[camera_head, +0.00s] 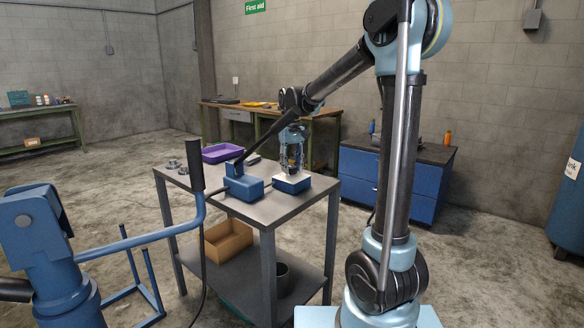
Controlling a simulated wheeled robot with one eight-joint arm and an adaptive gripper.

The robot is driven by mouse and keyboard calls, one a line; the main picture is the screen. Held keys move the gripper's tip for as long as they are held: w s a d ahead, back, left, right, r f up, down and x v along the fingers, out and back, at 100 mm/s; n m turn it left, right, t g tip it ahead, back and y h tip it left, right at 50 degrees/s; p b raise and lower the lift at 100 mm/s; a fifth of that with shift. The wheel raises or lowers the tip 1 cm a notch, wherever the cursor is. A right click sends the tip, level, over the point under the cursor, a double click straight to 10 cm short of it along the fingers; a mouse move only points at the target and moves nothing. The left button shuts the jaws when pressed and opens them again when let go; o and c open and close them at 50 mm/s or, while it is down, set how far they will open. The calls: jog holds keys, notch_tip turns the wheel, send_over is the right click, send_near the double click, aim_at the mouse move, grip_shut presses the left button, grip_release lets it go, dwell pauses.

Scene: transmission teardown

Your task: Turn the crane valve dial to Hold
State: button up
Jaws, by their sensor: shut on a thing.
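A small blue box with a pale top (292,184) stands on the grey metal cart, near its right edge. My gripper (291,167) points straight down onto the pale top of this box, with its fingers closed at the dial there. The dial itself is hidden by the fingers, and its pointer and the Hold mark are too small to read from here. Left of the box, on the same cart, sits a blue hand-pump unit (244,188) with a dark lever rising from it.
The cart top (279,205) also carries a purple tray (222,153) and small metal parts (173,165) at the back left. An open cardboard box (228,240) is on the lower shelf. A blue crane frame with a black-gripped handle (196,165) stands close at front left.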

aim_at(292, 167)
dwell(0.3)
jog(key=o, duration=1.1)
jog(key=shift+c, duration=0.2)
notch_tip(292, 167, up, 12)
jog(key=shift+d, duration=0.1)
jog(key=s+d+f+m+t, duration=0.1)
jog(key=s+d+f, duration=0.3)
jog(key=s+d, duration=0.45)
jog(key=s+d+f+m, duration=0.2)
jog(key=s+d+f, duration=0.3)
jog(key=s+d, duration=0.3)
jog(key=s+d+f+m, duration=0.1)
jog(key=s+d+f, duration=0.1)
jog(key=s+f, duration=0.5)
jog(key=s+d+f+m+t, duration=0.1)
jog(key=s+d+f, duration=0.2)
jog(key=s+f, duration=0.5)
jog(key=shift+f, duration=0.5)
